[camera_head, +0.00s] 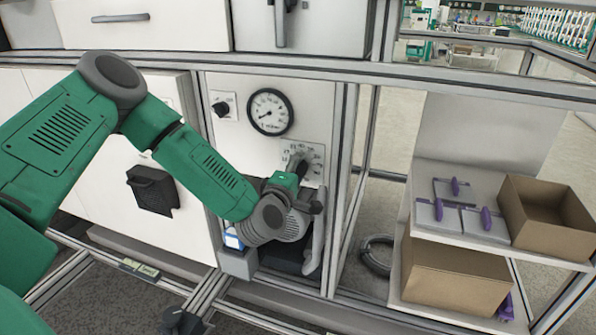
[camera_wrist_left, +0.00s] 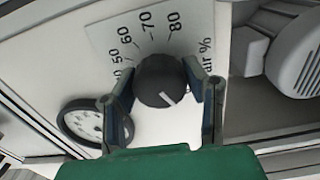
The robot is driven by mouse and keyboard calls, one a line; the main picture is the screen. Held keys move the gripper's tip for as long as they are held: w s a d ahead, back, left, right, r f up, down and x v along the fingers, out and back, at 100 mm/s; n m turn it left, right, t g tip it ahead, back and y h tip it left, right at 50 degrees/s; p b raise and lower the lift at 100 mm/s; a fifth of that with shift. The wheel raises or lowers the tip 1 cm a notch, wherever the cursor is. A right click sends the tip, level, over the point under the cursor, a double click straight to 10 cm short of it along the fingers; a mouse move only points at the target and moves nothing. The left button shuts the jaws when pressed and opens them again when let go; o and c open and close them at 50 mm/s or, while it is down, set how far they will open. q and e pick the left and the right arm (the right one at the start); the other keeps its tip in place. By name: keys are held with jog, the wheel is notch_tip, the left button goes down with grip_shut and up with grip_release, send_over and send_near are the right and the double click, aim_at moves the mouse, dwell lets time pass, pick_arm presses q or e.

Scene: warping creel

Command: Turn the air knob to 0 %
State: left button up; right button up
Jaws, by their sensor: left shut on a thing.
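The air knob (camera_wrist_left: 160,80) is a round dark knob with a white pointer line. It sits on a pale scale plate (camera_wrist_left: 110,40) marked with 50, 60, 70, 80 and "air %". In the left wrist view its line points down and to the right, away from these numbers. My left gripper (camera_wrist_left: 160,88) has one finger on each side of the knob and is shut on it. In the head view the gripper (camera_head: 298,187) is at the scale plate (camera_head: 312,150), and the arm hides part of the knob. My right gripper is not in view.
A round pressure gauge (camera_head: 270,112) is above and left of the scale plate, with a small black knob (camera_head: 222,107) beside it. A metal frame post (camera_head: 340,190) stands just right of the panel. A shelf with cardboard boxes (camera_head: 545,218) is farther right.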

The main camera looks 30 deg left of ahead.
pick_arm(q)
jog(key=shift+s+f, duration=0.15)
jog(key=shift+f, duration=0.25)
jog(key=o, duration=1.2)
jog(key=shift+c, duration=0.2)
jog(key=shift+r, duration=0.2)
jog(key=v, duration=1.1)
jog(key=shift+s, duration=0.3)
jog(key=shift+d, duration=0.1)
